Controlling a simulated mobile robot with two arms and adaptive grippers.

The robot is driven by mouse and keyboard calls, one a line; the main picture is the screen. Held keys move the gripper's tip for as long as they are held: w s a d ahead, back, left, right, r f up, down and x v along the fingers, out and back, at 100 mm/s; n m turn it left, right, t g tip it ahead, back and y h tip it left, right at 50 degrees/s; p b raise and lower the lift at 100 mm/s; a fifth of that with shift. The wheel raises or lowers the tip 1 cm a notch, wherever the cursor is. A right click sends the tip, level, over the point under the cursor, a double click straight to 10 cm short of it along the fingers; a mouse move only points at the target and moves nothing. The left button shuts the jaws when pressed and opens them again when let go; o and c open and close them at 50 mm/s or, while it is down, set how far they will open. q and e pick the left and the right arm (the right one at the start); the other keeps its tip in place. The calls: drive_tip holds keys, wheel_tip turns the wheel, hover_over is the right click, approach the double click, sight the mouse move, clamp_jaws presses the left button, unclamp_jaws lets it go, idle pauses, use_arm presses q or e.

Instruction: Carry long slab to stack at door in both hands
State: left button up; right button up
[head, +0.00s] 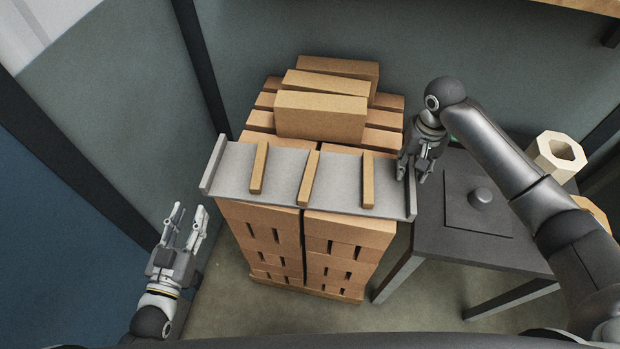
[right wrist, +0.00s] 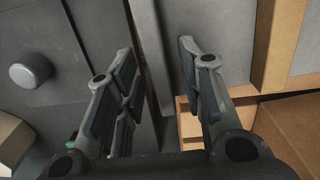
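The long slab (head: 282,185) is a grey board with a raised lip at each end. It lies across the front of a brick stack (head: 345,228), with three tan strips on top. My left gripper (head: 190,212) is open and empty, left of and below the slab's left end, apart from it. My right gripper (head: 411,172) is at the slab's right end. In the right wrist view its fingers (right wrist: 155,85) are spread, with the slab's end lip (right wrist: 148,50) showing between them. I cannot tell whether they touch it.
Loose tan bricks (head: 320,118) lie on the stack behind the slab. A dark table (head: 440,240) with a round knob (head: 481,196) stands close on the right. A pale hollow block (head: 545,158) is beyond it. Walls close in left and back. Floor (head: 225,300) shows at front left.

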wheel_tip(320, 180, up, 12)
drive_tip(key=shift+f, duration=0.2)
idle(0.6)
